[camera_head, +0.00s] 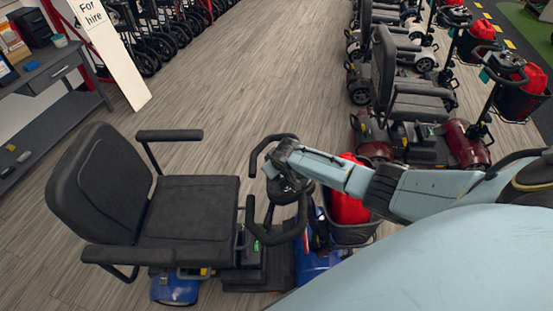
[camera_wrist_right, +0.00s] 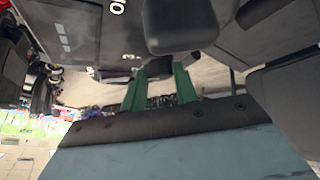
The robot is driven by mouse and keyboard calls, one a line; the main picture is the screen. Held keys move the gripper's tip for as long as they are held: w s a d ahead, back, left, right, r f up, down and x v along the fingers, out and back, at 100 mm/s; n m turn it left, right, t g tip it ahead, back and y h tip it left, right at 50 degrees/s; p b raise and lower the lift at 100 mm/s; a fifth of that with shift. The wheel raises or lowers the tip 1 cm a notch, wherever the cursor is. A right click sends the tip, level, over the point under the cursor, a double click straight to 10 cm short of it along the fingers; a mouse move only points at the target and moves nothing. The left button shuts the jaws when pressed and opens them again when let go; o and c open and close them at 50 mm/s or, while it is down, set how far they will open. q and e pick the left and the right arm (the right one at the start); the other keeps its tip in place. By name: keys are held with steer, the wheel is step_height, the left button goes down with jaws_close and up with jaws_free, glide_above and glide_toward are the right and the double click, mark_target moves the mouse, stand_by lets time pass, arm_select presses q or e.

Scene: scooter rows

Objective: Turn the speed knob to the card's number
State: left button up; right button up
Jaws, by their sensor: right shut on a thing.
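The blue scooter (camera_head: 318,262) stands at centre, its black handlebar loop (camera_head: 250,215) and tiller head under my right arm. In the head view my right gripper (camera_head: 272,170) is at the tiller head, partly hidden by its own wrist. In the right wrist view its two green fingers (camera_wrist_right: 158,75) reach to a small dark part on the dark control panel (camera_wrist_right: 85,40). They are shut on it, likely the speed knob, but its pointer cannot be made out. White marks like a "0" and a "3" show on the panel. No readable number card shows. My left gripper is out of view.
The scooter's black seat (camera_head: 185,215) is left of the tiller, and a red bag (camera_head: 348,205) sits in its front basket. More scooters (camera_head: 415,110) line the right. A desk (camera_head: 45,75) and "For hire" sign (camera_head: 115,50) stand at left. The middle floor is clear.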

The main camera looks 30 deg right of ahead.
steer(key=shift+a+m+h, duration=0.15)
steer(key=shift+m+h, duration=0.55)
steer(key=shift+m, duration=0.4)
steer(key=o, duration=1)
steer(key=shift+p, duration=0.3)
steer(key=shift+s+a+r, duration=0.1)
steer(key=shift+s+r, duration=0.05)
steer(key=shift+r, duration=0.15)
steer(key=p+v, duration=0.2)
steer(key=v, duration=0.2)
steer(key=shift+s+a+r, duration=0.1)
steer(key=shift+s+r, duration=0.1)
steer(key=shift+r, duration=0.05)
steer(key=shift+v, duration=3.95)
steer(key=shift+a, duration=0.1)
